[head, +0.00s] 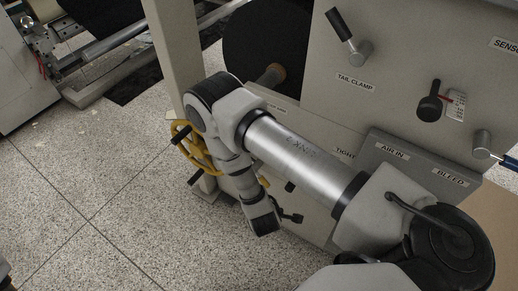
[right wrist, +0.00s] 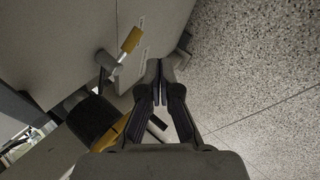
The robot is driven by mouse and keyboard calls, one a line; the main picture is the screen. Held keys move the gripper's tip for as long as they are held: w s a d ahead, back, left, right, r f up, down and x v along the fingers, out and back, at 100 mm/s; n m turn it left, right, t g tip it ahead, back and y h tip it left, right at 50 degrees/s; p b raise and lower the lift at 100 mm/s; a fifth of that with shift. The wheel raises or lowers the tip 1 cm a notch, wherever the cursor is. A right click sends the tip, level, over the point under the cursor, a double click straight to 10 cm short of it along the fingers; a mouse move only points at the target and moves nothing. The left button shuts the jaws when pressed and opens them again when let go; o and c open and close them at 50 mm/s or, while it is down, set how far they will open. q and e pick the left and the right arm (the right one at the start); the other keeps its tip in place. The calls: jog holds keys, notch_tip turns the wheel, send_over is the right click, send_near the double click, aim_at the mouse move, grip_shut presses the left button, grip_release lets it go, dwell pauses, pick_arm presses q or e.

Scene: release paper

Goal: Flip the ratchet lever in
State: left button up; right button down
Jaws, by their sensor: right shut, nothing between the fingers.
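In the right wrist view a lever with a yellow grip (right wrist: 131,40) stands out from a grey pivot on the machine's panel, ahead and to the left of my fingertips. I take it to be the ratchet lever. My right gripper (right wrist: 160,70) is shut and empty, with a gap between it and the lever. In the head view my right arm reaches down past the panel, and a small yellow piece (head: 265,181) shows beside the forearm; I cannot tell if it is the same lever. My left gripper is not in view.
A yellow handwheel (head: 187,151) with black handles is beside my right arm in the head view. The panel carries a tail clamp lever (head: 340,24), a black knob lever (head: 431,108) and a grey valve box (head: 410,150). Speckled floor (head: 100,190) is open at the left.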

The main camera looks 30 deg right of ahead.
jog(key=w+a+f+n+t+h+b, duration=0.3)
jog(key=w+f+n+t+h+b, duration=0.15)
jog(key=w+f+n+b, duration=0.45)
pick_arm(q)
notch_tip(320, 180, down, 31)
jog(key=b, duration=1.7)
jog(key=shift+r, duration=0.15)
pick_arm(e)
jog(key=w+d+f, duration=0.1)
jog(key=w+d, duration=0.1)
jog(key=d, duration=0.6)
jog(key=shift+w+m+h, duration=0.3)
jog(key=shift+w+h, duration=0.05)
jog(key=shift+g, duration=0.25)
